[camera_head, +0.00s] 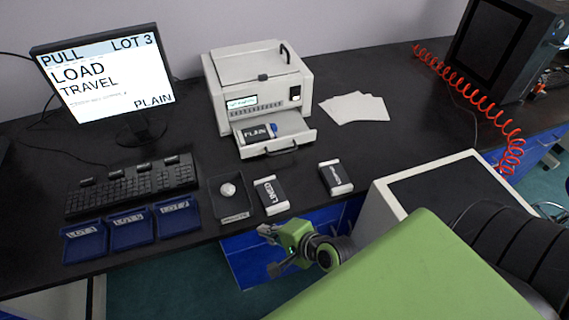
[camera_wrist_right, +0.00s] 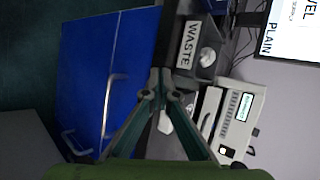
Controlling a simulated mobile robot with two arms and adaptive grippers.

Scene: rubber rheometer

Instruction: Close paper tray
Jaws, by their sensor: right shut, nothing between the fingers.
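The white printer (camera_head: 258,88) stands at the back of the black desk, also at the right of the wrist view (camera_wrist_right: 240,118). Its paper tray (camera_head: 299,139) is pulled out at the front, with a dark handle on its front face. A dark pack labelled PLAIN (camera_head: 257,133) lies in the tray. My right gripper (camera_head: 268,232) is shut and empty in front of the desk's front edge, apart from the tray. In the wrist view its fingertips (camera_wrist_right: 160,95) meet, partly in front of the desk edge. My left gripper is out of view.
A LINED pack (camera_head: 270,195), another pack (camera_head: 336,177) and a waste bin (camera_head: 230,212) holding a crumpled ball lie between the desk edge and tray. White sheets (camera_head: 357,107) lie right of the printer. A monitor (camera_head: 107,78), keyboard (camera_head: 131,184) and blue trays (camera_head: 132,230) are at left.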

